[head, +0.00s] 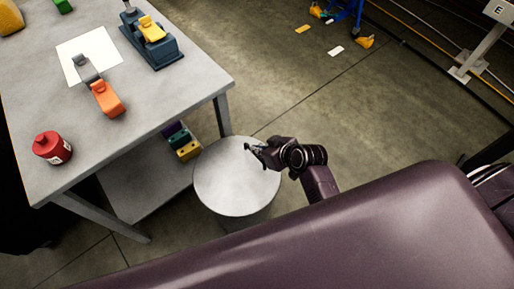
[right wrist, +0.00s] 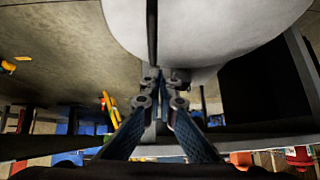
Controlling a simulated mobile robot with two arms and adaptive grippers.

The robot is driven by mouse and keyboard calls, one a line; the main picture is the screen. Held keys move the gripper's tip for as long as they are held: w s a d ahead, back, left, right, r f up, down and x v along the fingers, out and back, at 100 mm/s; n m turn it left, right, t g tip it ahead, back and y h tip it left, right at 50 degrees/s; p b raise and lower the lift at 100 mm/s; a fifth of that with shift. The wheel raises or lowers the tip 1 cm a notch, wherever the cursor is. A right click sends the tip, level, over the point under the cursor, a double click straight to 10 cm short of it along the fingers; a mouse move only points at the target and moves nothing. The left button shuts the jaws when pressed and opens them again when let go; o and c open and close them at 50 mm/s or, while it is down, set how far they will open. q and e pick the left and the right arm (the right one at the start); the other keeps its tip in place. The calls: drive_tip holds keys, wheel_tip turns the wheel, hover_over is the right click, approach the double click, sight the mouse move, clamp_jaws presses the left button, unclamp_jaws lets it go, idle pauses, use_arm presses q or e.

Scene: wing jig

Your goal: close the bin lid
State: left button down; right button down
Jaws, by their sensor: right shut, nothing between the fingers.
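The bin (head: 245,221) is a round grey can on the floor beside the workbench. Its pale grey lid (head: 225,180) is a flat disc across the top, and no opening shows in the head view. My right gripper (head: 250,149) is over the lid's far edge, shut and empty; I cannot tell if it touches the lid. In the right wrist view the shut fingers (right wrist: 163,80) are just below the pale round lid (right wrist: 235,22) in the picture. My left gripper is not in view.
The grey workbench (head: 100,145) stands close on the left, its leg (head: 222,115) near the bin. It holds a red container (head: 52,147), an orange-handled tool (head: 107,98) and a blue device (head: 153,45). Several coloured blocks (head: 187,150) sit on its lower shelf.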

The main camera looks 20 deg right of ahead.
drive_tip(key=f, duration=0.1)
drive_tip(key=d+f+b, duration=0.1)
drive_tip(key=f, duration=0.2)
drive_tip(key=shift+w+d, duration=0.25)
drive_tip(key=shift+d, duration=0.15)
drive_tip(key=shift+s, duration=0.1)
drive_tip(key=shift+f, duration=0.15)
drive_tip(key=shift+r, duration=0.3)
drive_tip(key=s+d+r+p, duration=0.4)
drive_tip(key=s+r, duration=0.1)
drive_tip(key=r, duration=0.6)
drive_tip(key=shift+s, duration=0.2)
